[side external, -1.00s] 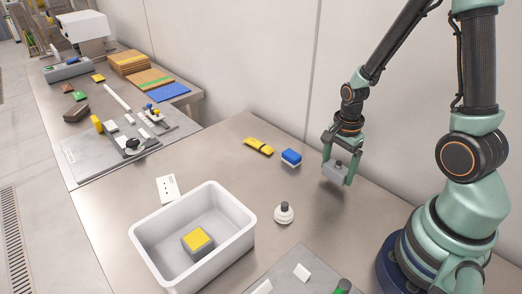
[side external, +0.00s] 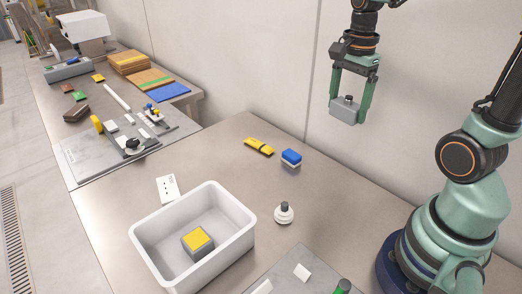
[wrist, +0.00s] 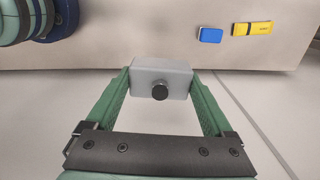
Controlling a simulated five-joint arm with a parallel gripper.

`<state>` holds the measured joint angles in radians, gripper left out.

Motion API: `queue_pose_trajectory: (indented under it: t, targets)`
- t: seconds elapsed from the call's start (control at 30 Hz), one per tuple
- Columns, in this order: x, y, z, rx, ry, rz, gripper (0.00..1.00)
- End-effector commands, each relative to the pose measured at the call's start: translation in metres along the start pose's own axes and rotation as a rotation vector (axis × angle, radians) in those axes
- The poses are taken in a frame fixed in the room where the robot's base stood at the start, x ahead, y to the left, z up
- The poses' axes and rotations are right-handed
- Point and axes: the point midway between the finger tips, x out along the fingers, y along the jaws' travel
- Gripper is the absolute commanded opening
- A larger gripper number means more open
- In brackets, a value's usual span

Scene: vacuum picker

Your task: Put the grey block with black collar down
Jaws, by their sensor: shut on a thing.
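The grey block with black collar (side external: 345,110) is held between the two green fingers of my gripper (side external: 350,102). It hangs well above the table, near the wall at the back right. In the wrist view the grey block (wrist: 176,72) sits between the fingertips, with its round black part (wrist: 160,91) facing the camera. My gripper is shut on it.
A white bin (side external: 143,252) holds a grey block with a yellow top (side external: 197,240). A blue-topped block (side external: 291,157), a yellow block (side external: 258,146) and a white round piece with a dark knob (side external: 284,214) stand on the table (side external: 235,160).

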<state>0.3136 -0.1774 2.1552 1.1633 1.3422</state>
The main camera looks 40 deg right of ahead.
Motion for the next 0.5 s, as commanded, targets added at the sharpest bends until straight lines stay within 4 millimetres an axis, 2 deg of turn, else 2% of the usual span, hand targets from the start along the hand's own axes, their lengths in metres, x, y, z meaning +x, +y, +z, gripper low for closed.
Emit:
queue_pose_trajectory:
  t: [0.27,0.5]
  targets:
    - [-0.023,-0.067,0.02,-0.019,0.0,0.001,0.27]
    - [-0.035,-0.128,0.052,-0.034,0.0,0.004,0.27]
